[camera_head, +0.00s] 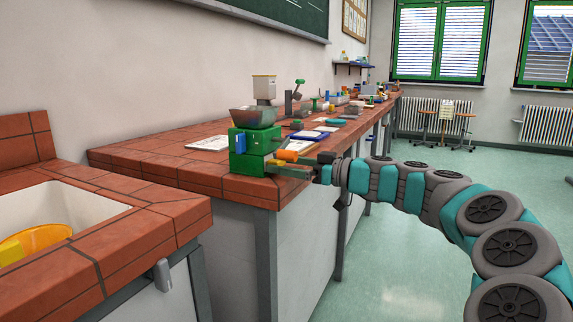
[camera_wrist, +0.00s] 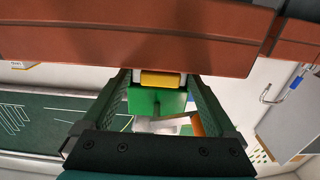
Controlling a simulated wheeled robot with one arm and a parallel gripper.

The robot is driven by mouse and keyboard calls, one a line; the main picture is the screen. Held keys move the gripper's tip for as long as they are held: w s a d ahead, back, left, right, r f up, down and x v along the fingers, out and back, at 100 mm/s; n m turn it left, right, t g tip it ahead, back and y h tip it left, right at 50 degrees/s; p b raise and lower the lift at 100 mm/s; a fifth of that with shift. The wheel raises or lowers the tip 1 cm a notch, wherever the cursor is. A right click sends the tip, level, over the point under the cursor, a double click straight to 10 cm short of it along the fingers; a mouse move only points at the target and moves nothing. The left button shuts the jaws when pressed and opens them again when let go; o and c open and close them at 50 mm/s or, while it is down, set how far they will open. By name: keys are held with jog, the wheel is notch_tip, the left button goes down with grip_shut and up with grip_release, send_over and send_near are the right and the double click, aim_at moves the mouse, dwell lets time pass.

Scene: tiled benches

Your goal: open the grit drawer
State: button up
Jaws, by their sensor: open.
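A green mill (camera_head: 252,150) with a grey bowl-like top stands at the near corner of the tiled bench. Its green body (camera_wrist: 143,101) also shows in the wrist view, past my fingers. A yellow piece (camera_wrist: 162,79), which looks like the front or handle of the grit drawer, sits between my two fingers there. My gripper (camera_head: 289,171) reaches the mill's right side from the right. In the wrist view my gripper (camera_wrist: 161,84) is open, one finger on each side of the yellow piece. I cannot tell whether the fingers touch it. The drawer's inside is hidden.
The tiled bench top (camera_head: 150,160) runs close beside my fingers; its edge (camera_wrist: 120,55) fills the top of the wrist view. An orange grip (camera_head: 287,155) is just above my gripper. A sink (camera_head: 60,215) is at left.

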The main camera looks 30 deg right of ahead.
jog(key=shift+c, duration=0.3)
grip_shut()
dwell(0.4)
